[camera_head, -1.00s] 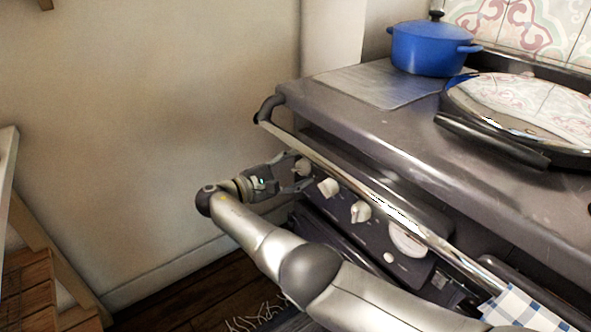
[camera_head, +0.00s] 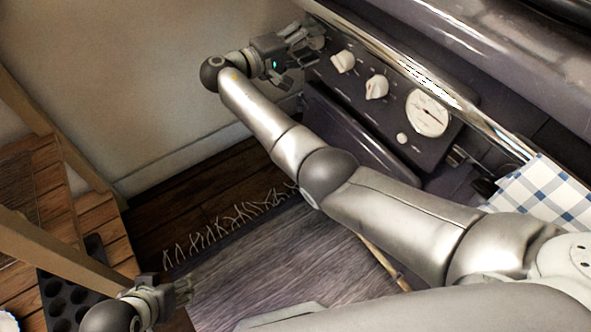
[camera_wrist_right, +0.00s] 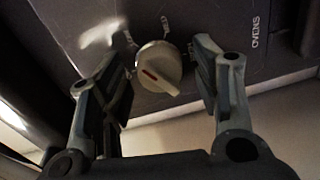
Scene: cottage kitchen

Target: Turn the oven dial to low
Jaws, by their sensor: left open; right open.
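The oven's dark control panel (camera_head: 330,88) carries cream knobs. In the wrist view, a cream dial (camera_wrist_right: 158,68) with a red mark sits between the open fingers of my right gripper (camera_wrist_right: 163,55); I cannot tell whether they touch it. Two more knobs, one nearer (camera_head: 343,61) and one further right (camera_head: 376,87), are uncovered. My left gripper (camera_head: 184,291) is open and empty at the lower left, away from the oven.
A chrome rail (camera_head: 430,77) runs above the panel. A white round gauge (camera_head: 427,112) and a checked towel (camera_head: 545,195) are to the right. A wall stands just left of the oven. A wooden table (camera_head: 75,203) and a dark muffin tin (camera_head: 62,292) are at lower left.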

